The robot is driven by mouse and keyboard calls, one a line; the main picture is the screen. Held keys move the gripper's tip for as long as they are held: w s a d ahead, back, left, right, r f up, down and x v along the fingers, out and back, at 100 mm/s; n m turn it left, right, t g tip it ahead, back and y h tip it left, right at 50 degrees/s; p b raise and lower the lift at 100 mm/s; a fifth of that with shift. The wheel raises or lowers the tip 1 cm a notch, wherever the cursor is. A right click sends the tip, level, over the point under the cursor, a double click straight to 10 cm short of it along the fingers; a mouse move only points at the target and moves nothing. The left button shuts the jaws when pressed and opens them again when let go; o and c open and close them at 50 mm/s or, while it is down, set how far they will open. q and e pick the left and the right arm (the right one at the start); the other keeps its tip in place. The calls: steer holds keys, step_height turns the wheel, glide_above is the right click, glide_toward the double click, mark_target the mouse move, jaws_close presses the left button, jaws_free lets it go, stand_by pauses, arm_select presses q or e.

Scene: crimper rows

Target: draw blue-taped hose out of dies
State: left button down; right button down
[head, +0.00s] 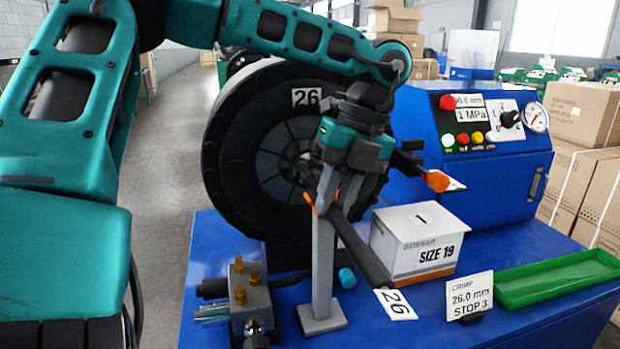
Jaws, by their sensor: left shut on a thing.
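My left gripper (338,178) reaches down in front of the big black ring (232,160), which has dark radial segments at its centre and a 26 label. It is shut on a black hose (358,246) just above an orange fork on a grey stand (323,260). A blue band (346,278) shows low behind the stand, seemingly on another dark hose. My right gripper is out of view.
A SIZE 19 box (413,245), a CRIMP 26.0 mm STOP 3 card (469,296) and a green tray (555,279) stand on the blue table to the right. A blue control cabinet (497,170) is behind. A block with brass fittings (250,300) is at front left. An orange-ended part (437,181) juts right.

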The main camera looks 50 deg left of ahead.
mark_target(351, 233)
arm_select(q)
steer(key=shift+r, duration=0.25)
steer(key=shift+r, duration=0.3)
steer(key=shift+s+d+b, duration=0.25)
steer(key=shift+s+d, duration=0.1)
steer(key=shift+d, duration=0.3)
steer(key=shift+s+d+b, duration=0.2)
steer(key=shift+s+d, duration=0.1)
steer(key=shift+d, duration=0.3)
steer(key=shift+s+d+b, duration=0.3)
steer(key=shift+s+d, duration=0.1)
steer(key=shift+d, duration=0.35)
steer(key=shift+s+d+b, duration=0.25)
steer(key=shift+s+d, duration=0.1)
steer(key=shift+d, duration=0.4)
steer(key=shift+s+d+b, duration=0.3)
steer(key=shift+s+d, duration=0.1)
steer(key=shift+d, duration=0.35)
steer(key=shift+r, duration=0.15)
steer(key=shift+r+p, duration=1.8)
steer(key=shift+r, duration=1.6)
